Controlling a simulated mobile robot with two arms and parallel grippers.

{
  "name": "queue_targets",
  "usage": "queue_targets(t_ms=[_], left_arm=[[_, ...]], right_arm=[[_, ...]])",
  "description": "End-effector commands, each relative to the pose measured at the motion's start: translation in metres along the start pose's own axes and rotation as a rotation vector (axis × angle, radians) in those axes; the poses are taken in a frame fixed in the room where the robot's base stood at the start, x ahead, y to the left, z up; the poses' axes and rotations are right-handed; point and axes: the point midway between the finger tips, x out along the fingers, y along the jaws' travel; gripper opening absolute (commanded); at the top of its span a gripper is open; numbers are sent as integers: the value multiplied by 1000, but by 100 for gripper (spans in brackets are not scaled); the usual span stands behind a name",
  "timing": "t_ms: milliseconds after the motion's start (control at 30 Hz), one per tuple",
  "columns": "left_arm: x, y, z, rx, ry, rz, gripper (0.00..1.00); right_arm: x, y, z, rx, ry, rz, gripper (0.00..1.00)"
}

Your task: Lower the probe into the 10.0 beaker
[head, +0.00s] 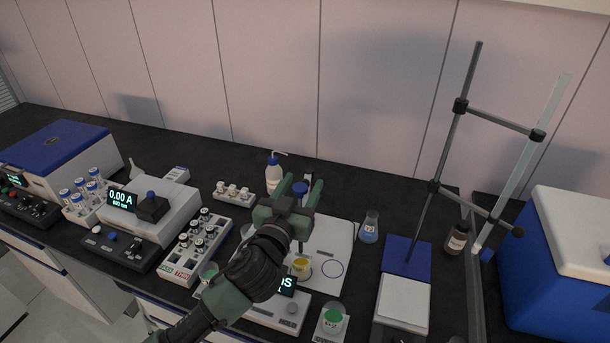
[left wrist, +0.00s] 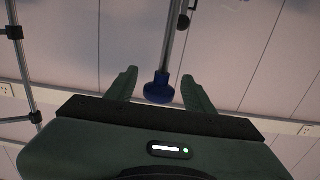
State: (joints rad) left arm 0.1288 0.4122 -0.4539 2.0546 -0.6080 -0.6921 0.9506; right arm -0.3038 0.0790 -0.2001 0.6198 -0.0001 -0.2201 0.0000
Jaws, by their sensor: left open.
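My left gripper (head: 301,188) is open above the bench, in front of the meter. A blue knob (head: 300,187) shows between its fingers, probably the probe's holder. In the left wrist view the blue knob (left wrist: 159,90), on a grey rod, appears between the open fingers (left wrist: 160,88), which do not close on it. A beaker with yellow liquid (head: 301,267) stands below the gripper, partly hidden by my arm. A beaker with green liquid (head: 333,319) stands at the front, and a pale green one (head: 208,272) at left. I cannot read their labels. The probe's tip is hidden.
A white plate with a ring mark (head: 335,245) lies around the yellow beaker. A blue flask (head: 369,229), a burette stand (head: 407,255) and a brown bottle (head: 456,241) stand to the right. A vial rack (head: 190,255) and a wash bottle (head: 273,178) stand left and behind.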

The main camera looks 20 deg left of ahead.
Motion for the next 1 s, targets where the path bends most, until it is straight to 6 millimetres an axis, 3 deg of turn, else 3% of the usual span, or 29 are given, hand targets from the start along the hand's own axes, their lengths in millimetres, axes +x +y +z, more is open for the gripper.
queue_targets(t_ms=[200, 467, 667, 1000], left_arm=[[19, 0, 0, 0, 0, 0, 53], [20, 0, 0, -1, 0, 0, 53], [20, 0, 0, -1, 0, 0, 0], [20, 0, 0, -1, 0, 0, 0]], right_arm=[[-7, -4, -2, 2, 2, -5, 36], [-7, -3, -3, 2, 3, -3, 36], [-7, 1, -4, 0, 3, 1, 36], [-7, 4, -4, -1, 3, 4, 36]])
